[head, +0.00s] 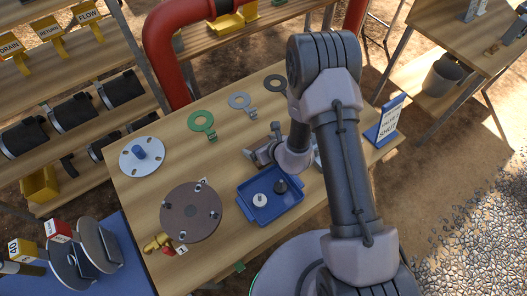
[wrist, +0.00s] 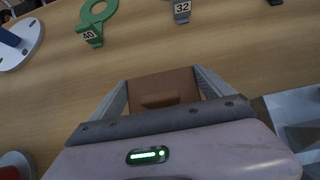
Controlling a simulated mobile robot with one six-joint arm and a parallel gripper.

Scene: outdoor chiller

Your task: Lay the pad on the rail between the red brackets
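My gripper (wrist: 162,82) is over the wooden table, its two grey fingers on either side of a brown block (wrist: 163,80), which fills the gap between them. The block has a raised ridge on its near face and appears to be the pad. In the head view my gripper (head: 262,150) is just above the table's middle, behind the blue tray, partly covered by my arm. I cannot make out the rail or the red brackets in either view.
The table holds a blue tray (head: 272,210), a brown flanged disc (head: 191,212), a white disc (head: 142,155), a green ring (head: 201,121), a grey ring (head: 239,100) and a blue sign (head: 386,120). A thick red pipe (head: 160,50) rises behind the table.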

